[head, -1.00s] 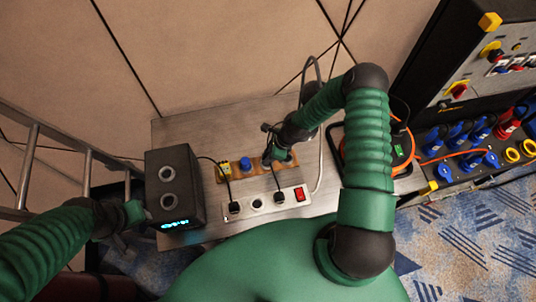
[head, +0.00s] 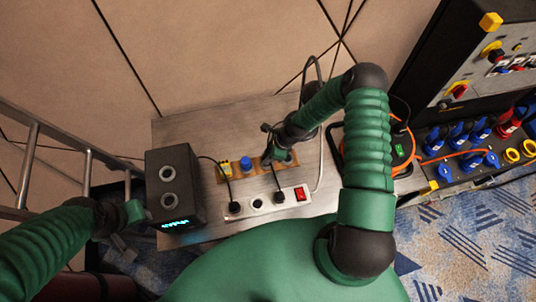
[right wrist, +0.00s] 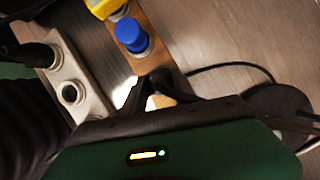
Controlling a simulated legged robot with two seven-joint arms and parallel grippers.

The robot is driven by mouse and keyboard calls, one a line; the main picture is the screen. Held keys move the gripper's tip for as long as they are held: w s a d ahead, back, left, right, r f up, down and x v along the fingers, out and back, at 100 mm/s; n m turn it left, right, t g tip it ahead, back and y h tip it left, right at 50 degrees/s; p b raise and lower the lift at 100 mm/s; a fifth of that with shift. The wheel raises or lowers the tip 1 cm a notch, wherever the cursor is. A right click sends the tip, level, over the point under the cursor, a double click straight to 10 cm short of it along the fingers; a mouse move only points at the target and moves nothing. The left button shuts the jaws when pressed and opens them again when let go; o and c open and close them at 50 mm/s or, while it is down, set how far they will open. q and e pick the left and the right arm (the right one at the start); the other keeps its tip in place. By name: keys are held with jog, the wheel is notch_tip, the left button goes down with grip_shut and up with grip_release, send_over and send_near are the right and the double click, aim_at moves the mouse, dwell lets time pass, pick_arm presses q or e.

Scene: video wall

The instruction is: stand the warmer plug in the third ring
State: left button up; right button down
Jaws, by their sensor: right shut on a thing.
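My right gripper (head: 272,158) is over the right end of the wooden board (right wrist: 150,35). In the right wrist view its fingers (right wrist: 162,90) are shut on a dark plug (right wrist: 161,76), which I take for the warmer plug. A black cable runs from there to a round dark disc (right wrist: 278,108), likely the warmer. The third ring is hidden by the gripper, so I cannot tell whether the plug is in it. A yellow plug (head: 226,168) and a blue plug (head: 246,163) stand on the board to the left. My left gripper (head: 130,218) is beside the black box; its fingers are unclear.
A white power strip (head: 268,201) with black plugs, an empty socket and a red switch lies in front of the board. A black box (head: 185,208) with two round ports stands left. An orange cable reel (head: 402,150) is right, partly behind my arm.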

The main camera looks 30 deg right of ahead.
jog(key=shift+f+b, duration=0.75)
jog(key=shift+f, duration=0.15)
dwell(0.3)
jog(key=shift+c, duration=2.4)
grip_release()
jog(key=shift+r, duration=0.1)
jog(key=shift+r+p, duration=2.45)
jog(key=shift+r, duration=0.55)
